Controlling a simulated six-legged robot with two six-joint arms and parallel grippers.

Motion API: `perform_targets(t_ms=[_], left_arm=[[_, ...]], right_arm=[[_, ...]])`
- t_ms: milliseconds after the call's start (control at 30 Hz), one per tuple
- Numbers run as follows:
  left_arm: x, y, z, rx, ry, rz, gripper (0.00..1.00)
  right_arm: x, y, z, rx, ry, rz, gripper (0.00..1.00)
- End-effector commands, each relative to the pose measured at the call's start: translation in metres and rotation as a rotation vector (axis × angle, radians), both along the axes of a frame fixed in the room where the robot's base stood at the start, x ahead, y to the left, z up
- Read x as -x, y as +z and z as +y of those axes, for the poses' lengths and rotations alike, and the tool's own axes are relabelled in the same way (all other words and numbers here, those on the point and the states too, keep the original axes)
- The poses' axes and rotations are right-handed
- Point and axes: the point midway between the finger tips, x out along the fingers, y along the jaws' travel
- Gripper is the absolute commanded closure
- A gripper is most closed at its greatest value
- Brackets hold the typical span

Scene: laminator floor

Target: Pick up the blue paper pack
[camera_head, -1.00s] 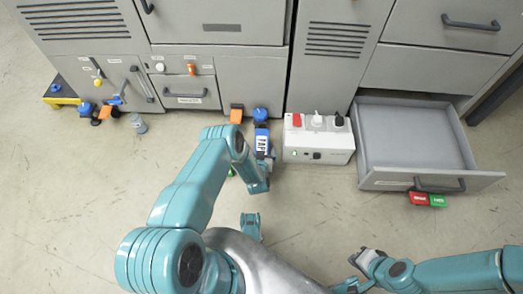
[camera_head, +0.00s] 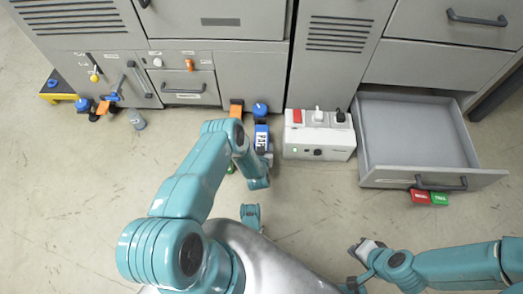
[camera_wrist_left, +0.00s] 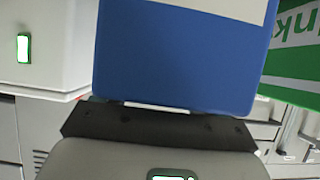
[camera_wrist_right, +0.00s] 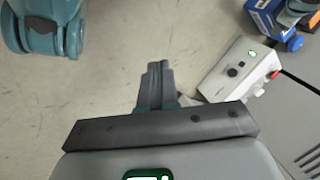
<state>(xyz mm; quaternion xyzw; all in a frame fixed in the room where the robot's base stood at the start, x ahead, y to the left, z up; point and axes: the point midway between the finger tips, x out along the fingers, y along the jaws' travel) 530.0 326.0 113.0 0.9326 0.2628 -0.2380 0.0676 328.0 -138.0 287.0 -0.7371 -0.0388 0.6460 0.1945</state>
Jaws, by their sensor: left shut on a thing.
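The blue paper pack (camera_head: 261,131) has a white label and is beside the white socket box in the head view. It also fills the upper middle of the left wrist view (camera_wrist_left: 175,65), directly in front of the palm. My left gripper (camera_head: 266,159) is shut on the blue paper pack; my arm hides part of the grip. I cannot tell whether the pack touches the floor. My right gripper (camera_head: 357,250) is low at the right, away from the pack. Its fingers are together and empty in the right wrist view (camera_wrist_right: 154,86).
The white socket box (camera_head: 318,142) stands just right of the pack. An open grey drawer (camera_head: 410,177) juts out further right, with red (camera_head: 420,196) and green (camera_head: 440,198) items by its front. A green pack (camera_wrist_left: 297,50) is close by. Cabinets line the back; floor in front is clear.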

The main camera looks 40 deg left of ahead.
Motion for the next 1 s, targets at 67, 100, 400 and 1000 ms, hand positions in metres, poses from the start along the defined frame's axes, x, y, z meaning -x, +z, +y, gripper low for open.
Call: perform_targets(t_ms=[67,100,400,1000], left_arm=[[-0.002,0.002,0.001,-0.004,0.001,-0.006,1.00],[-0.002,0.002,0.002,-0.004,0.001,-0.006,1.00],[-0.004,0.010,0.003,-0.004,0.001,-0.006,1.00],[-0.004,0.148,0.003,-0.004,0.000,-0.007,1.00]], right_arm=[[0.000,0.000,0.000,0.000,0.000,0.000,1.00],[0.000,0.000,0.000,0.000,0.000,0.000,1.00],[0.002,0.005,0.000,-0.002,0.001,0.007,1.00],[0.032,0.074,0.011,-0.020,0.038,0.096,1.00]])
